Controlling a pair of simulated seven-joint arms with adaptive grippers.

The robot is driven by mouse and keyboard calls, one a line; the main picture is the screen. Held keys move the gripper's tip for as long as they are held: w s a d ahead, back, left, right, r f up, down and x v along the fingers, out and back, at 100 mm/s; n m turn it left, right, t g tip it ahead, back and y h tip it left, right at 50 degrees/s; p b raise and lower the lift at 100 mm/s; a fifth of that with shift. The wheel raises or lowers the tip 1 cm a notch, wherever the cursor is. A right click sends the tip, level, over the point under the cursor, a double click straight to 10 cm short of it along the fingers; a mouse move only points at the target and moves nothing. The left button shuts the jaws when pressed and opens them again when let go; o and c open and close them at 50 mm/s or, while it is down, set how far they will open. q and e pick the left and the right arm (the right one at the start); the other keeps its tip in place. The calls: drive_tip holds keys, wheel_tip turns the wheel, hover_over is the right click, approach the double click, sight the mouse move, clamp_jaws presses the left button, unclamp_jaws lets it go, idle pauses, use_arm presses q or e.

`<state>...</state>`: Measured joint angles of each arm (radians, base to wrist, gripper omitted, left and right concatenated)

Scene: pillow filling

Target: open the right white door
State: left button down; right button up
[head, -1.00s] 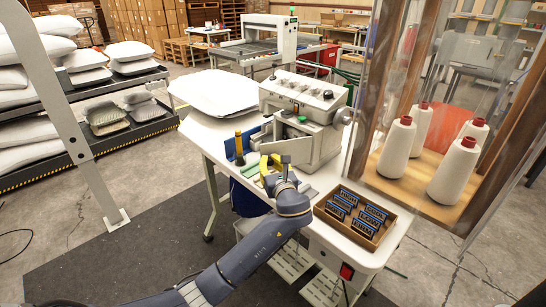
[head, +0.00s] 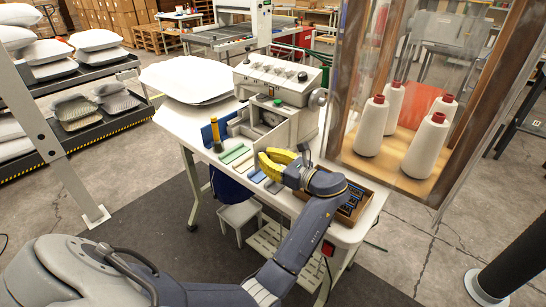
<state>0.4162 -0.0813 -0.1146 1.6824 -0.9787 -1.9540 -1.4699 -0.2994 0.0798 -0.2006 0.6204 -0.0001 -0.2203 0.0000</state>
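A white machine (head: 278,78) with a knobbed control panel stands on the white table. Low on its front is a recess with pale panels (head: 300,125) around it. I cannot tell for sure which panel is the right white door. My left gripper (head: 262,163) has yellow fingers and is in front of the machine, over the table's front part. Its fingers look spread, with nothing seen between them, and it appears apart from the panels. My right gripper is not in view.
A wooden tray (head: 371,200) of dark labelled pieces is partly behind my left wrist. A clear-walled wooden cabinet with white thread cones (head: 372,127) stands to the right. White pillows (head: 190,78) lie farther back.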

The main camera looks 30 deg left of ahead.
use_arm(q)
drive_tip(key=shift+r, duration=0.4)
drive_tip(key=c, duration=1.7)
unclamp_jaws()
drive_tip(key=o, duration=0.5)
drive_tip(key=shift+f, duration=0.2)
drive_tip(key=shift+c, duration=0.2)
drive_tip(key=shift+r, duration=0.1)
wheel_tip(320, 180, up, 10)
drive_tip(key=shift+f, duration=0.1)
